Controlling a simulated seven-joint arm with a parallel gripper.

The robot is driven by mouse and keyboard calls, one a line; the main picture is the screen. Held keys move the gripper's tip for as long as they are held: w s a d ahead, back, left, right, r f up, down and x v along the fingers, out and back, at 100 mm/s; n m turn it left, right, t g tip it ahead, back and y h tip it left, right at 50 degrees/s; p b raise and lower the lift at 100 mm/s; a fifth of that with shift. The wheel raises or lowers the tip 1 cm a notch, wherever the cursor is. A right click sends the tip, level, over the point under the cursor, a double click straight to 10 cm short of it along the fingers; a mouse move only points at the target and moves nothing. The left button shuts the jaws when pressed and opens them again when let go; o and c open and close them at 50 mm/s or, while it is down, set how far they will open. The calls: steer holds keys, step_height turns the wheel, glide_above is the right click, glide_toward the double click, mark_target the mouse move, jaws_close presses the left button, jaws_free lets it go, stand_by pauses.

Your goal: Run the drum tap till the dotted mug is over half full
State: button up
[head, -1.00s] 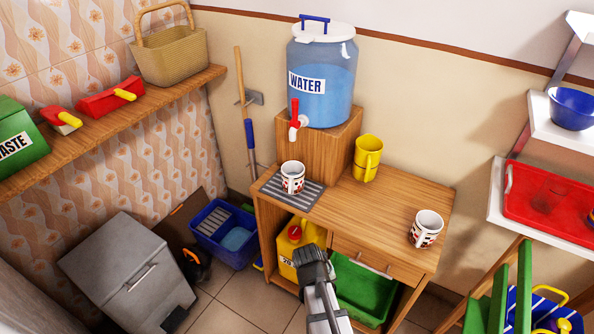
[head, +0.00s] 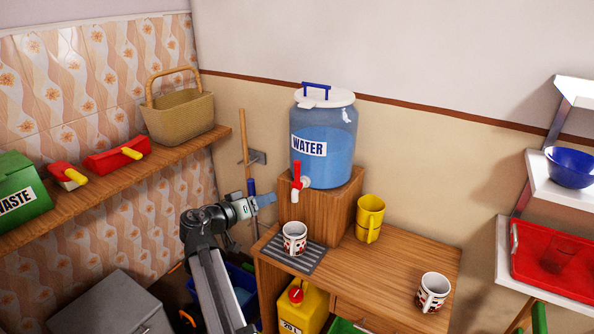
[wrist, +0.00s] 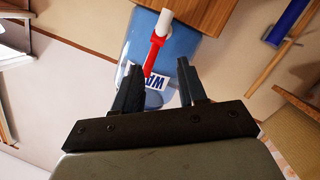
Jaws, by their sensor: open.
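The water drum (head: 340,140) stands on a wooden block, blue water inside. Its tap has a red lever (head: 297,175), pointing up, and a white spout (head: 295,196). No stream shows below the spout. A white mug with red and dark markings (head: 295,240) stands upright on the grey drip mat, below the spout. A similar mug (head: 433,292) stands at the desk's right. I cannot tell which is dotted, or any mug's fill. My gripper (head: 268,200) is open and empty, left of the tap. In the wrist view the red lever (wrist: 155,52) shows beyond the fingers (wrist: 160,82), apart from them.
A yellow jug (head: 368,218) stands right of the wooden block (head: 325,212). The grey drip mat (head: 302,262) lies on the desk (head: 385,262). A broom-like handle (head: 246,150) leans on the wall behind my gripper. A shelf with a basket (head: 182,115) is at the left.

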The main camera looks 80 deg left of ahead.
mark_target(295, 170)
steer(key=w+a+r+m, duration=0.1)
steer(key=w+a+m, duration=0.1)
steer(key=w, duration=0.2)
steer(key=w+a+r+m+t, duration=0.1)
steer(key=w+a+m, duration=0.1)
steer(key=w+a, duration=0.1)
steer(key=w+a+r+m+y, duration=0.1)
steer(key=w+a+m, duration=0.1)
steer(key=w, duration=0.3)
steer(key=shift+a+r+m+t, duration=0.3)
steer(key=shift+a+t, duration=0.1)
steer(key=shift+a, duration=0.1)
steer(key=shift+c, duration=0.2)
jaws_close()
stand_by(0.4)
